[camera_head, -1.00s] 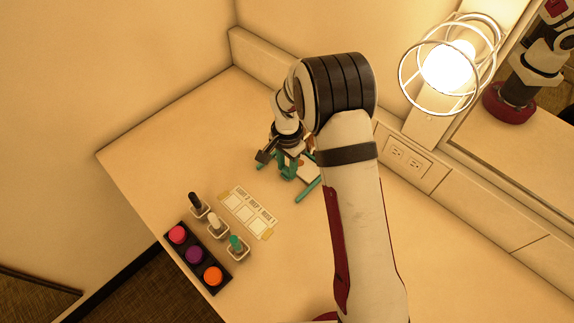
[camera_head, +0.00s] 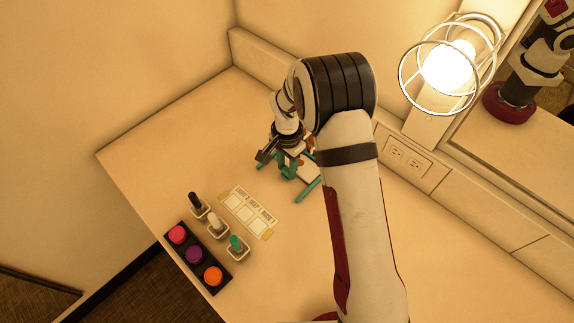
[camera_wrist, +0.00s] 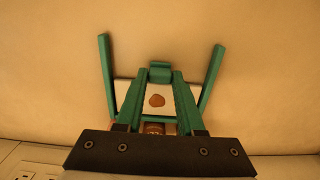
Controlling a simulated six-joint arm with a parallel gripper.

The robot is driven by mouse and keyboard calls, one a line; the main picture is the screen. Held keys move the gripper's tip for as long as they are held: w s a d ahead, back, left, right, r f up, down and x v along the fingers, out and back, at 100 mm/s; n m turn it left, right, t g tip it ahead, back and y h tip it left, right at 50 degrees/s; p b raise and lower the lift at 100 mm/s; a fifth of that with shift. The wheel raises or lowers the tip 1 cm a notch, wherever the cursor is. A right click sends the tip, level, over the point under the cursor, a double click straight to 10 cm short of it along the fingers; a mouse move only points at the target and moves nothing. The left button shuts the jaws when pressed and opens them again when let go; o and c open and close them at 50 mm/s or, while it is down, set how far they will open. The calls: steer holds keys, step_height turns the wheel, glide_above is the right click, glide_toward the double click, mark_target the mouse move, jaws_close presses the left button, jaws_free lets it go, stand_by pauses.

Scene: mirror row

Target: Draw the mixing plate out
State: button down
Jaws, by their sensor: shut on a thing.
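The mixing plate (camera_wrist: 152,90) is a pale flat piece with a brown dab on it. It lies between two slanting green rails (camera_wrist: 106,75) (camera_wrist: 212,78) in the wrist view. In the head view a pale part of the plate (camera_head: 308,172) and a green rail (camera_head: 308,190) show beside my gripper (camera_head: 288,172). My gripper's green fingers (camera_wrist: 161,76) reach over the plate and close on a small green block at its far edge, which looks like the plate's tab. The fingers and my arm hide parts of the plate and rails.
A paper card (camera_head: 248,212) lies front left of my gripper. Three small holders (camera_head: 216,228) and a black strip with pink, purple and orange discs (camera_head: 196,256) stand near the table's edge. A caged lamp (camera_head: 448,68), outlets (camera_head: 405,158) and a mirror (camera_head: 520,110) are right.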

steer(key=s+a, duration=0.4)
steer(key=shift+s+a, duration=0.4)
steer(key=c, duration=0.5)
jaws_free()
step_height(320, 180, up, 16)
steer(key=shift+f, duration=0.1)
